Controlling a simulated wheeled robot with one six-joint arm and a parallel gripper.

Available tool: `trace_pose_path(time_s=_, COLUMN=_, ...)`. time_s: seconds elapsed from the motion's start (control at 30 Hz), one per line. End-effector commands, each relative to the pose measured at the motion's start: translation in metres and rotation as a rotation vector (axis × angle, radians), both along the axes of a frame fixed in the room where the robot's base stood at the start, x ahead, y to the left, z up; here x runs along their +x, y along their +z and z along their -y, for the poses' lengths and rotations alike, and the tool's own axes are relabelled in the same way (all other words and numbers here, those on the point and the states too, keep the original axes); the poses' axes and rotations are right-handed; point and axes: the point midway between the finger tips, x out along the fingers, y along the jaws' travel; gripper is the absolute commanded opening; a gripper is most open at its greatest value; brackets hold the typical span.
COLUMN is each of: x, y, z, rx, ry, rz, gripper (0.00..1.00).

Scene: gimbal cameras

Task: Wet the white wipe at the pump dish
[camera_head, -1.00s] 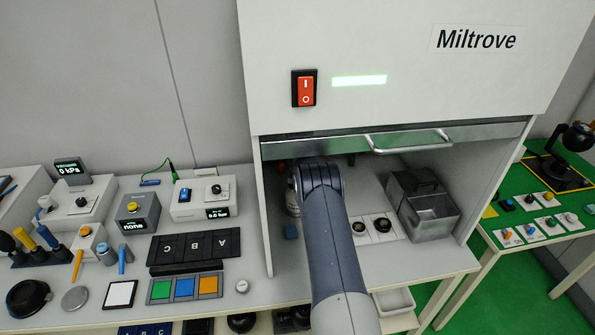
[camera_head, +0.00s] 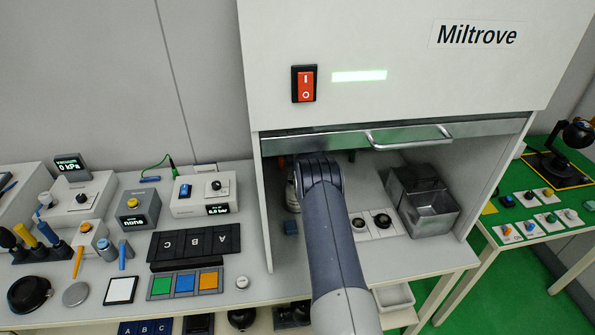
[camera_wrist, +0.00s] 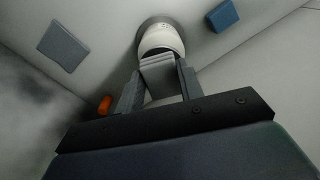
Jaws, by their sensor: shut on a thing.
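My gripper (camera_wrist: 159,82) is shut on a pale, ridged piece, which appears to be the white wipe (camera_wrist: 158,66), in the wrist view. Just beyond the fingertips stands a white round vessel with a dark rim, likely the pump dish (camera_wrist: 162,40). The held piece overlaps it in the picture; I cannot tell whether they touch. In the head view the white vessel (camera_head: 292,196) stands inside the hood at the left, partly hidden behind my arm. My gripper and the wipe are hidden by my arm there.
A small blue block (camera_head: 290,228) lies near the vessel and shows in the wrist view (camera_wrist: 223,15). An orange piece (camera_wrist: 104,105) is left of the fingers. The raised sash (camera_head: 410,137) hangs above my arm. Two black knobs (camera_head: 370,223) and a metal bin (camera_head: 432,212) stand to the right.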

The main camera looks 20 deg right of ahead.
Motion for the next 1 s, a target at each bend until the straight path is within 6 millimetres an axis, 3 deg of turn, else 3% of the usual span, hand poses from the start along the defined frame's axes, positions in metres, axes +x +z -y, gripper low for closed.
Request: trace_pose_path(time_s=1.0, x=0.000, y=-0.010, z=0.000, rx=0.000, ry=0.000, rz=0.000, gripper=0.17)
